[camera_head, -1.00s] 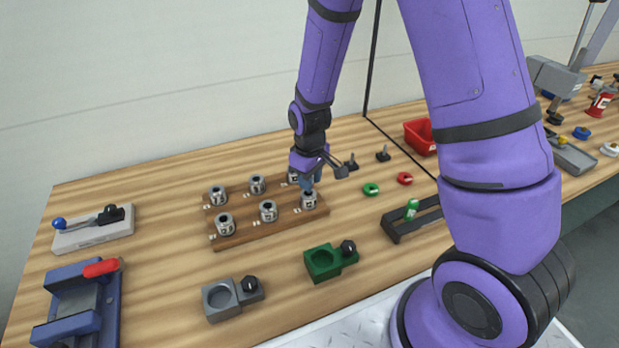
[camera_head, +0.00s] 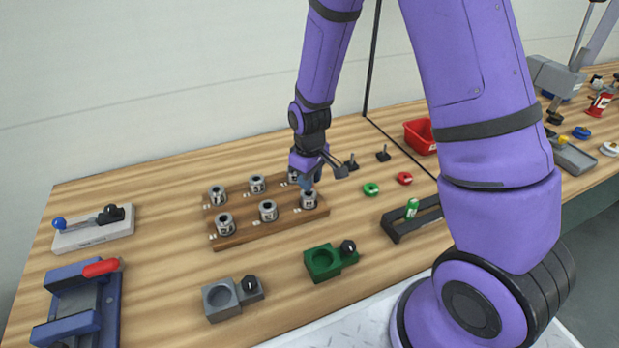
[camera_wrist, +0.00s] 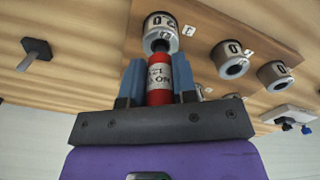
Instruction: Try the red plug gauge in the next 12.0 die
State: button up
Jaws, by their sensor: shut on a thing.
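My gripper (camera_wrist: 159,90) is shut on the red plug gauge (camera_wrist: 160,78), which has a white label band. In the wrist view the gauge's dark tip meets the bore of a steel die (camera_wrist: 161,22) with a dark number on its side. I cannot tell how far the tip is in. In the head view my gripper (camera_head: 306,182) is over the front right die (camera_head: 309,201) of the wooden rack (camera_head: 240,233). The gauge is hidden there by the gripper. Other dies stand in the rack, such as the front middle one (camera_head: 268,211) and the front left one (camera_head: 225,224).
A green fixture (camera_head: 322,262) and a grey fixture (camera_head: 220,299) stand in front of the rack. A dark holder (camera_head: 395,229) with a green gauge (camera_head: 411,208) is to the right. Green (camera_head: 371,189) and red (camera_head: 404,178) rings and a red bin (camera_head: 420,137) lie beyond.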

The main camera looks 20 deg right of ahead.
jog(key=shift+f, duration=1.3)
dwell(0.4)
jog(key=shift+r, duration=0.1)
dwell(0.7)
jog(key=shift+r, duration=3.55)
